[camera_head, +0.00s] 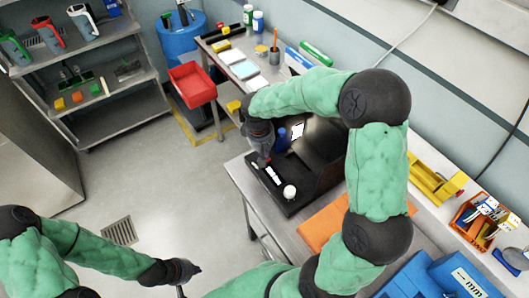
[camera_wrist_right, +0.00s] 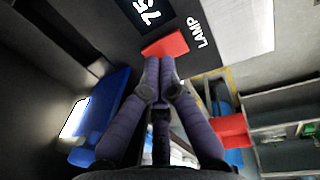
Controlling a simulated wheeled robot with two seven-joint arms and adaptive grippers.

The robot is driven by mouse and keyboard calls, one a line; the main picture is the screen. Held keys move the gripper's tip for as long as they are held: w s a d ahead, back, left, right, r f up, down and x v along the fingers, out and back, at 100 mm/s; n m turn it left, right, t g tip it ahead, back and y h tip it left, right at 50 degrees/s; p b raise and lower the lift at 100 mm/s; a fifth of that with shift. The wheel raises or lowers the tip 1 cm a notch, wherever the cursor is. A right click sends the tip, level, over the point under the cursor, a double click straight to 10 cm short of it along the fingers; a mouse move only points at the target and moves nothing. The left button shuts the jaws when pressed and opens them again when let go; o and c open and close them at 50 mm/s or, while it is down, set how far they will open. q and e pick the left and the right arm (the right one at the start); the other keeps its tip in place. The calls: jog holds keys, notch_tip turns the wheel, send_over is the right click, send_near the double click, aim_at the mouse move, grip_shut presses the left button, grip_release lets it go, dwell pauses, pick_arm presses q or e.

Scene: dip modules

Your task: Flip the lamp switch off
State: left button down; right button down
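A black device (camera_head: 318,180) stands on the metal table, with a low front panel and a taller back. In the right wrist view, a red lamp switch (camera_wrist_right: 165,45) sits beside the white LAMP label (camera_wrist_right: 200,33) and a dark display reading 75 (camera_wrist_right: 143,12). My right gripper (camera_wrist_right: 160,62) has its purple fingertips together, just by the switch; contact is unclear. In the head view my right gripper (camera_head: 264,160) is over the device's far-left end and hides the switch. My left gripper (camera_head: 190,273) hangs low at the bottom, away from the device; its finger opening is unclear.
A blue part (camera_head: 281,140) stands on the device near my right gripper, and a white round knob (camera_head: 289,192) is on its front panel. An orange mat (camera_head: 325,225) lies beside the device. A red bin (camera_head: 193,84) and a blue barrel (camera_head: 181,38) stand beyond.

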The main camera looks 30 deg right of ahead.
jog(key=r, duration=0.1)
jog(key=r+p, duration=0.1)
jog(key=r, duration=0.1)
jog(key=r+p, duration=0.1)
jog(key=shift+a+r, duration=0.25)
jog(key=shift+a, duration=0.05)
notch_tip(320, 180, up, 9)
jog(key=a+p, duration=0.1)
jog(key=shift+f+p, duration=0.2)
jog(key=shift+p, duration=0.2)
jog(key=shift+s, duration=0.1)
jog(key=d+b, duration=0.1)
jog(key=b, duration=0.2)
jog(key=shift+s+d, duration=0.1)
